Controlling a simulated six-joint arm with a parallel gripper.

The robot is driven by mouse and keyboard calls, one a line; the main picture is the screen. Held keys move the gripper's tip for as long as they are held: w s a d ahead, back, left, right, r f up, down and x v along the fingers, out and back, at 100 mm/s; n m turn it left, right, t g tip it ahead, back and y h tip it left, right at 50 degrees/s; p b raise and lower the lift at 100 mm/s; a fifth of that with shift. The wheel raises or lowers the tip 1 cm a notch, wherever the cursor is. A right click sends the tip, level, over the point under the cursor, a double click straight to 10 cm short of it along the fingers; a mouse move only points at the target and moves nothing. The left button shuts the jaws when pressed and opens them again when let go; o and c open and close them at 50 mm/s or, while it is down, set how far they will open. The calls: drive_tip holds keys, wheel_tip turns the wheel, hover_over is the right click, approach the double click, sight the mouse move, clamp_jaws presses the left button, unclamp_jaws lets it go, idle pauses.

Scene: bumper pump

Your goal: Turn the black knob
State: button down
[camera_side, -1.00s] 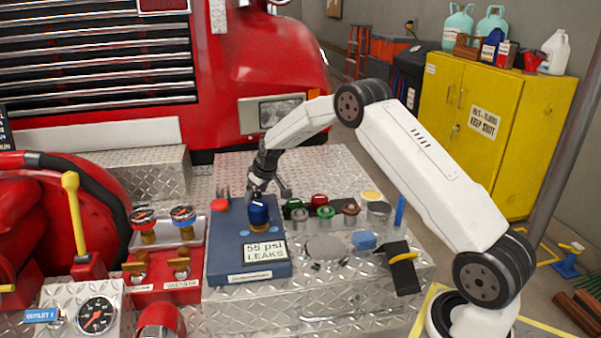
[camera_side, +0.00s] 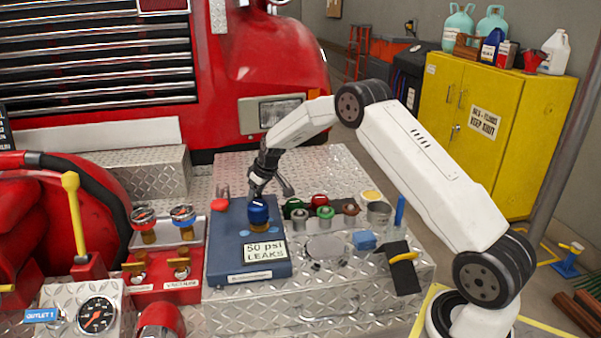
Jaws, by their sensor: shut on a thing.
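My gripper (camera_side: 270,189) is at the back of a blue box (camera_side: 225,250), pointing down. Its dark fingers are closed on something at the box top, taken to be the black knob. The knob cannot be made out apart from the dark fingers and the gauge in front.
A red button (camera_side: 220,204) is left of my gripper. Several coloured caps, including a green one (camera_side: 325,212), and a metal cup (camera_side: 378,213) stand to the right. A blue block (camera_side: 364,240) and a black-and-yellow tool (camera_side: 402,265) lie at front right.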

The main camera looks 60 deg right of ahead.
drive_tip(key=n+y, duration=0.1)
drive_tip(key=n, duration=0.2)
drive_tip(key=shift+n+g, duration=0.3)
drive_tip(key=n+y, duration=0.1)
drive_tip(key=n, duration=0.3)
drive_tip(key=shift+d+g+y, duration=0.15)
drive_tip(key=shift+g+y, duration=0.15)
drive_tip(key=shift+y, duration=0.1)
drive_tip(key=n+g, duration=0.1)
drive_tip(key=n, duration=0.2)
drive_tip(key=shift+w+n+y, duration=0.1)
drive_tip(key=shift+n+y, duration=0.2)
drive_tip(key=shift+n, duration=0.1)
drive_tip(key=shift+n+g+y, duration=0.3)
drive_tip(key=shift+n+g, duration=0.4)
drive_tip(key=shift+n, duration=0.9)
drive_tip(key=shift+c, duration=0.7)
unclamp_jaws()
drive_tip(key=shift+r, duration=0.1)
drive_tip(key=v, duration=0.7)
drive_tip(key=shift+d+r, duration=0.2)
drive_tip(key=shift+r, duration=0.05)
